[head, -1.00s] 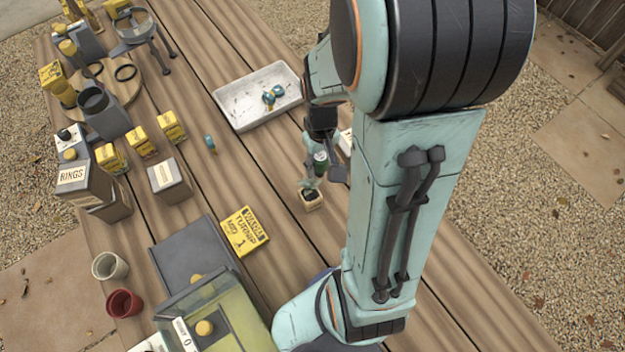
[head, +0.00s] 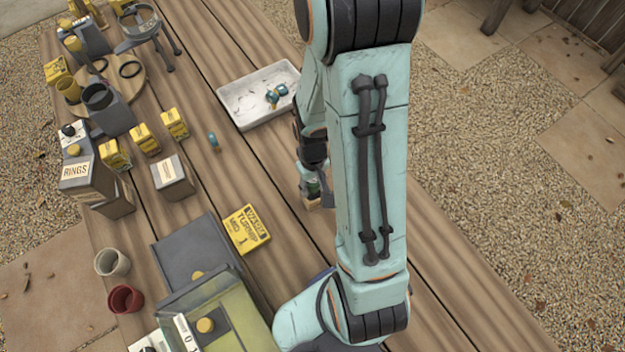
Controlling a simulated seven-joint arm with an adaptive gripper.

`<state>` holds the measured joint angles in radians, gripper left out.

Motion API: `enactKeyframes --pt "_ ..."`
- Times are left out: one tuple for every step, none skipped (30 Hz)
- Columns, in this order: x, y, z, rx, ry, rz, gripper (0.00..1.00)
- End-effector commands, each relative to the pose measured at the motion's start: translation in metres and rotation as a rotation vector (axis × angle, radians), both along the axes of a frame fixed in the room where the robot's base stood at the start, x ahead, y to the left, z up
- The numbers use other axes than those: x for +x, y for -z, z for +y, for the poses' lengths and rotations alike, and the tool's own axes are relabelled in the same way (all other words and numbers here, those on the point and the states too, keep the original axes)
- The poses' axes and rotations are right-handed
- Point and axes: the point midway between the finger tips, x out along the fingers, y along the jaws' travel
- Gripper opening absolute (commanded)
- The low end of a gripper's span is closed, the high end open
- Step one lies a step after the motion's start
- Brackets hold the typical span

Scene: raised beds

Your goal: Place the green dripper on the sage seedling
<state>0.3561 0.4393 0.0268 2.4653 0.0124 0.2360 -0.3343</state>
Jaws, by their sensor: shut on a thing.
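My gripper (head: 315,188) is shut on the green dripper (head: 313,186), low over the right-centre of the table. Only a small green part of the dripper shows between the dark fingers. The sage seedling's small tan pot (head: 313,204) is just below the gripper and largely hidden by it and my arm. I cannot see the seedling's leaves clearly, nor tell whether the dripper touches them or the soil.
A white tray (head: 232,107) holding blue drippers (head: 275,97) lies behind the gripper. Another small blue piece (head: 214,141) stands on the planks. A yellow seed packet (head: 246,229) lies left of the pot. Boxes and cups fill the left side.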

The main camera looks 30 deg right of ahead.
Motion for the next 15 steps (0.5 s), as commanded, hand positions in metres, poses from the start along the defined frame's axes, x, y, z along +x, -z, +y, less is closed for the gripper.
enactKeyframes --pt "-0.0002 0.0017 0.0001 0.001 0.000 0.001 0.07" --pt "0.0000 0.0013 0.0000 0.000 0.000 0.000 0.41" --pt "0.0001 0.0011 0.0000 0.000 0.000 0.000 0.54" --pt "0.0001 0.0011 0.0000 0.000 0.000 0.000 0.58" --pt "0.0001 0.0011 0.0000 0.000 0.000 0.000 0.58" --pt "0.0001 0.0010 0.0000 0.000 0.000 0.000 0.58" --pt "0.0001 0.0010 0.0000 0.000 0.000 0.000 0.58" --pt "0.0001 0.0010 0.0000 0.000 0.000 0.000 0.58" --pt "0.0001 0.0010 0.0000 0.000 0.000 0.000 0.58" --pt "0.0001 0.0010 0.0000 0.000 0.000 0.000 0.58" --pt "0.0002 0.0010 0.0000 0.000 0.000 0.000 0.58" --pt "0.0002 0.0008 0.0000 0.000 0.000 0.000 0.58" --pt "0.0003 0.0002 -0.0001 0.000 0.000 -0.001 0.58" --pt "0.0004 -0.0008 -0.0001 0.000 0.000 -0.001 0.58" --pt "0.0007 -0.0033 -0.0002 -0.001 0.000 -0.003 0.58"
